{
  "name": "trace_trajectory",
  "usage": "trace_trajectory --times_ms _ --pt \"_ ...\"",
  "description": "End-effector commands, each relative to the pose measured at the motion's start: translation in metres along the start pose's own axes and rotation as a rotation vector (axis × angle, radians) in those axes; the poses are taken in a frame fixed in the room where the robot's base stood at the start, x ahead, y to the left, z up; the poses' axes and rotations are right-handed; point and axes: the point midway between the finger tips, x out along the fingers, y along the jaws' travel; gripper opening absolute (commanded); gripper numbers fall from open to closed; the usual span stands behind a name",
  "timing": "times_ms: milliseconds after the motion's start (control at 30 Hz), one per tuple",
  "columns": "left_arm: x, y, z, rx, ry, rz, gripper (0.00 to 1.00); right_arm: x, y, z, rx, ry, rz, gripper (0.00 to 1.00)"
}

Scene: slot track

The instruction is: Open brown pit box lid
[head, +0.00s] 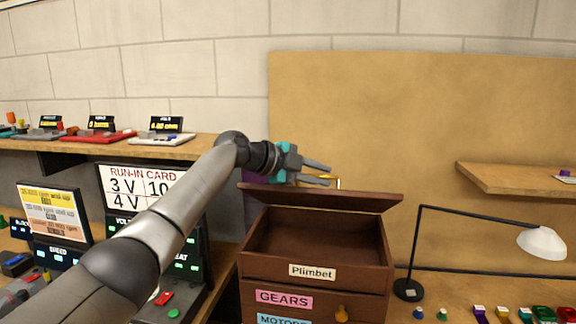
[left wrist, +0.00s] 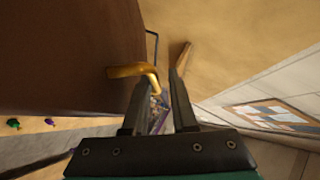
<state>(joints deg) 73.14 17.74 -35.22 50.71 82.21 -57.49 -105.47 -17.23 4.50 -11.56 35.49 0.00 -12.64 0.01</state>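The brown pit box (head: 262,268) has a name plate reading "Plimbet" and stands against the tan board. Its lid (head: 345,198) is raised at the back, and the box's empty-looking interior (head: 310,240) shows below it. A gold handle (head: 338,183) shows just above the lid's edge. My left gripper (head: 328,174) is above the lid, beside the handle. In the left wrist view its fingers (left wrist: 164,80) are apart, and the bent gold handle (left wrist: 133,71) reaches over the left finger, its end between the fingers. Contact cannot be told. The brown lid (left wrist: 65,55) fills that view's left.
A black lamp (head: 408,288) with a white shade stands right of the box. Small coloured parts (head: 480,313) lie on the bench at right. A run-in card display (head: 140,185) stands left, behind my arm. A wooden shelf (head: 520,178) juts out at right.

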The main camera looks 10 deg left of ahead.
Motion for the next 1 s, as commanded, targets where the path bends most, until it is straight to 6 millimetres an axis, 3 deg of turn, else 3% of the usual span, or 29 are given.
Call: trace_trajectory --times_ms 267,700,1000 --pt "-0.038 -0.001 0.002 0.004 -0.004 -0.005 0.24 0.005 0.000 0.000 0.001 0.000 0.000 0.00" --pt "-0.122 0.000 0.001 0.003 -0.005 -0.002 0.24 0.012 0.000 0.001 0.002 0.001 0.000 0.00" --pt "-0.145 0.000 0.000 0.001 -0.003 -0.001 0.24 0.014 0.000 0.001 0.003 0.002 0.001 0.00"
